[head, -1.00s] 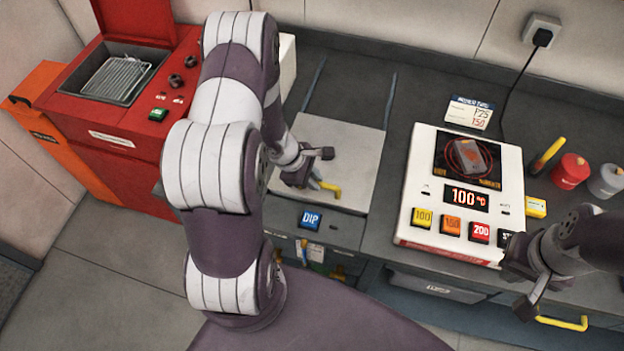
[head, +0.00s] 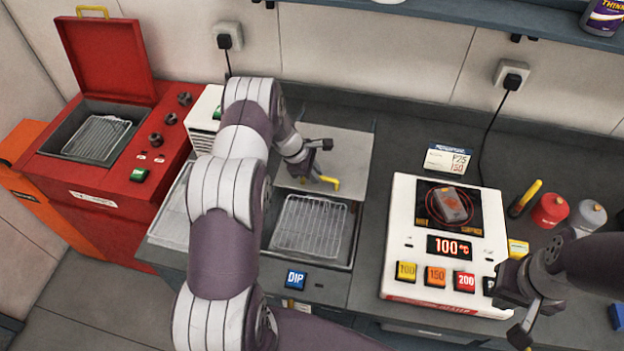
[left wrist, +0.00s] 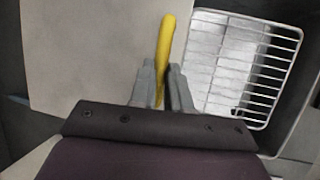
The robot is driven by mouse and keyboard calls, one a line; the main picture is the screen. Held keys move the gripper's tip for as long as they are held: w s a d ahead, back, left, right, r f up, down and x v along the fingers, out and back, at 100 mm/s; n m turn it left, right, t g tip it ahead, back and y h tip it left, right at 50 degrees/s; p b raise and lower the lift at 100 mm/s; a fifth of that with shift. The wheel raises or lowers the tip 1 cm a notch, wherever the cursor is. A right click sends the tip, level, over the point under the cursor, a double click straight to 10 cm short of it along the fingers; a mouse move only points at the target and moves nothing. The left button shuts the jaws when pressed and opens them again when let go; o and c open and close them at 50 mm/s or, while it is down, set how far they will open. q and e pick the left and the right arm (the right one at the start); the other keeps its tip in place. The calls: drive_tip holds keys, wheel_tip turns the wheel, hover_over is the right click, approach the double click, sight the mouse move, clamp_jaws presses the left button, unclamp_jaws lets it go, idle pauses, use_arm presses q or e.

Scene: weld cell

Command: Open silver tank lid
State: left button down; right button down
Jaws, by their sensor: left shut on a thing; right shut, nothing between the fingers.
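The silver tank's lid (head: 345,148) is raised at the back of the tank opening, tilted up from the counter. Its yellow handle (head: 331,182) is at the lid's front edge. My left gripper (head: 318,176) is shut on this handle. In the left wrist view, the handle (left wrist: 166,45) stands between the fingers (left wrist: 164,92), with the pale lid (left wrist: 85,60) at left. The open silver tank (head: 352,240) shows a wire rack (head: 309,225) inside; the rack (left wrist: 243,65) is also in the wrist view. My right gripper (head: 520,338) is shut and empty at the lower right.
The red fryer-like unit (head: 120,180) at left has its lid up. A blue DIP button (head: 296,279) sits in front of the tank. A white control panel (head: 445,250) reading 100 stands to its right. Red (head: 550,211) and grey (head: 588,217) containers are farther right.

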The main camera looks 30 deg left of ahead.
use_arm(q)
drive_tip(key=shift+w+r, duration=0.1)
drive_tip(key=shift+w, duration=0.05)
drive_tip(key=shift+w+a, duration=0.1)
drive_tip(key=shift+w, duration=0.15)
drive_tip(key=c, duration=1.1)
unclamp_jaws()
drive_tip(key=shift+s, duration=0.1)
drive_tip(key=shift+s+a+r+b, duration=0.1)
drive_tip(key=shift+a+r+b, duration=0.05)
drive_tip(key=shift+r+b, duration=0.2)
drive_tip(key=b+v, duration=0.2)
drive_tip(key=v, duration=0.9)
drive_tip(key=shift+s+r+b, duration=0.2)
drive_tip(key=shift+r+b, duration=0.15)
drive_tip(key=shift+b, duration=0.05)
